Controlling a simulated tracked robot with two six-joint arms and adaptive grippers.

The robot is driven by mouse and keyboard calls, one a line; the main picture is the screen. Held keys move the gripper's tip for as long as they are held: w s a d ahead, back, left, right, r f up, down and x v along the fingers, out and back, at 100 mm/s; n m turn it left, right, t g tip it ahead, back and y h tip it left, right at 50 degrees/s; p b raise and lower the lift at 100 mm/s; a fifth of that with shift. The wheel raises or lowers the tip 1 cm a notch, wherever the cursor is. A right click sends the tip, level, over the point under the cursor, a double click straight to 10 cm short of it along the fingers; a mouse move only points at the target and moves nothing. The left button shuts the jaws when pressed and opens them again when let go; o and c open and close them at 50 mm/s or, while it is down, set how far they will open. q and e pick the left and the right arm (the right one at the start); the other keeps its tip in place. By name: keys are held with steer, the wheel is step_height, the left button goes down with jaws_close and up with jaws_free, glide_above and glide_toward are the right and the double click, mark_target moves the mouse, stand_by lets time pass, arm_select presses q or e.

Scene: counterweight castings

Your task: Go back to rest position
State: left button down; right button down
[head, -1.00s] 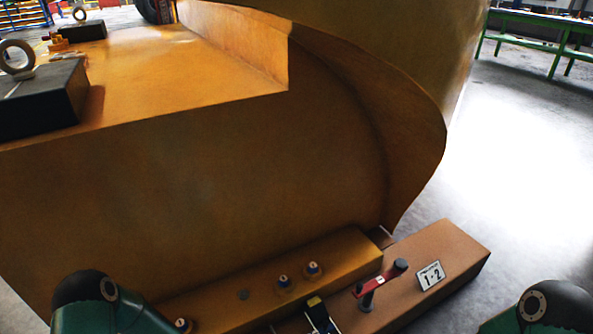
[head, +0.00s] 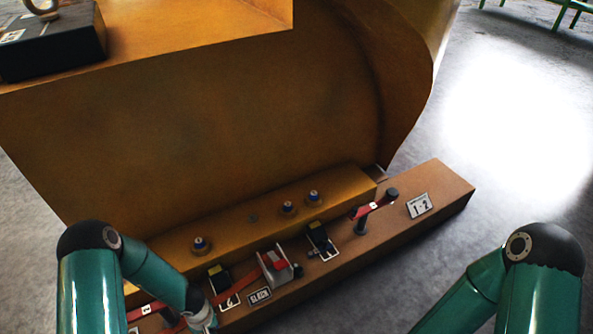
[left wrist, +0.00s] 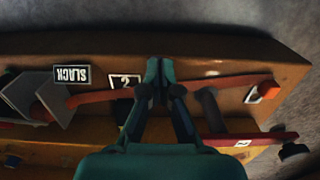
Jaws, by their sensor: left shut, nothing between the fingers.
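In the head view my left arm comes in from the lower left, and its wrist end reaches the bottom edge beside the tan beam (head: 443,187). My left gripper (left wrist: 160,72) shows in the left wrist view, shut with its fingertips together and nothing between them. It is in front of the beam, near a red strap (left wrist: 235,82) and a label reading 2 (left wrist: 125,80). Whether it touches the strap I cannot tell. Only the upper links of my right arm show at the lower right of the head view; its gripper is out of frame.
A large orange casting (head: 220,130) stands behind the beam, with a black block (head: 55,45) on top. The beam carries a red lever on a post (head: 361,222), a grey bracket (head: 275,268), and plates reading SLACK (head: 259,297) and 1-2 (head: 419,206). Clear floor (head: 510,130) lies right.

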arm_select(q)
steer(key=s+d+r+m+t+h+p, duration=0.1)
steer(key=d+r+m+p, duration=0.25)
steer(key=r+p, duration=0.8)
steer(key=s+d+r+m+p, duration=0.15)
steer(key=d+r+p, duration=0.35)
steer(key=r+p, duration=0.7)
steer(key=s+d+r+h, duration=0.3)
steer(key=s+d+r, duration=0.3)
steer(key=r, duration=0.3)
steer(key=shift+d+r+m, duration=0.3)
steer(key=shift+d+r, duration=0.1)
steer(key=shift+d, duration=0.1)
steer(key=c, duration=1.1)
jaws_free()
steer(key=shift+a+n, duration=0.1)
steer(key=shift+n, duration=0.5)
steer(key=shift+w, duration=0.15)
